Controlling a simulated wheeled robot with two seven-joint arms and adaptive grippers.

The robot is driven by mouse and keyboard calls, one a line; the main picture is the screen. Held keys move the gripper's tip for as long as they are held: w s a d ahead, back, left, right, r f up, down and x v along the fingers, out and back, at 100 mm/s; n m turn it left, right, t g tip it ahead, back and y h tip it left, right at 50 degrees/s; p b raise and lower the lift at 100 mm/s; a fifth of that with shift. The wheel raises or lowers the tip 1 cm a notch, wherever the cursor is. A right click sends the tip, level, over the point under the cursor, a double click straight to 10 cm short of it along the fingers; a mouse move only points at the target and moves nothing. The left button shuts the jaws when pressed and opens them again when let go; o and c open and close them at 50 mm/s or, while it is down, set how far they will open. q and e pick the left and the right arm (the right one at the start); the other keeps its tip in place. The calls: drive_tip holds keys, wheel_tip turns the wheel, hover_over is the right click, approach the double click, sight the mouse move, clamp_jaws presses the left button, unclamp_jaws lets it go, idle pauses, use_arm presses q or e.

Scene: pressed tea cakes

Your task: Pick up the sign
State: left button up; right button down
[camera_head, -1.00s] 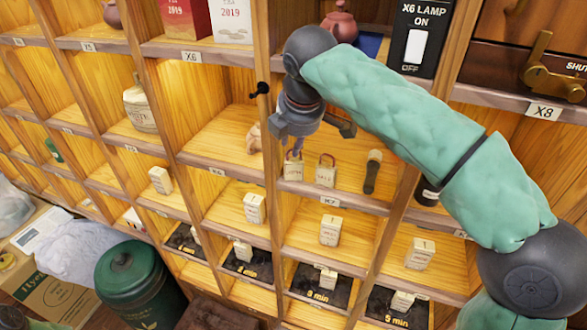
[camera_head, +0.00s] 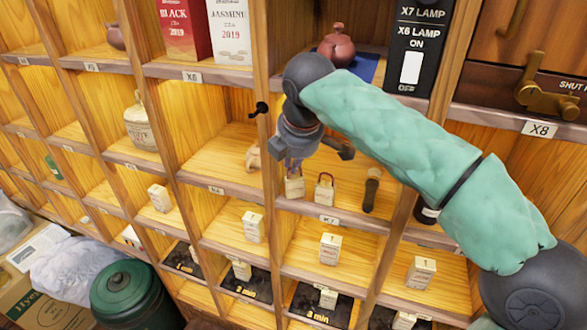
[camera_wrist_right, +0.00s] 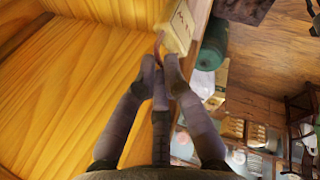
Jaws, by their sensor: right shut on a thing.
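A small cream sign (camera_head: 294,187) with a thin loop handle is at the front left of the lit compartment above the X7 label. My right gripper (camera_head: 292,166) is above it, shut on its handle. In the right wrist view the fingertips (camera_wrist_right: 160,65) meet at the reddish handle, and the sign (camera_wrist_right: 180,25) extends beyond them with dark lettering. I cannot tell whether the sign still touches the shelf. A similar sign (camera_head: 324,194) with a red handle stands just to its right. My left gripper is out of view.
A dark-headed, handled object (camera_head: 371,190) stands right of the signs. Wooden dividers and the shelf's front edge (camera_head: 270,203) bound the compartment. Small cream boxes (camera_head: 330,249) stand in the cubbies below. A lamp switch panel (camera_head: 411,60) is above right.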

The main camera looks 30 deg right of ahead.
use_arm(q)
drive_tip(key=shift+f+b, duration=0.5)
use_arm(e)
drive_tip(key=s+a, duration=0.2)
drive_tip(key=s, duration=0.6)
drive_tip(key=s+a, duration=0.3)
drive_tip(key=s, duration=0.6)
drive_tip(key=shift+s, duration=0.2)
drive_tip(key=shift+w+r, duration=0.1)
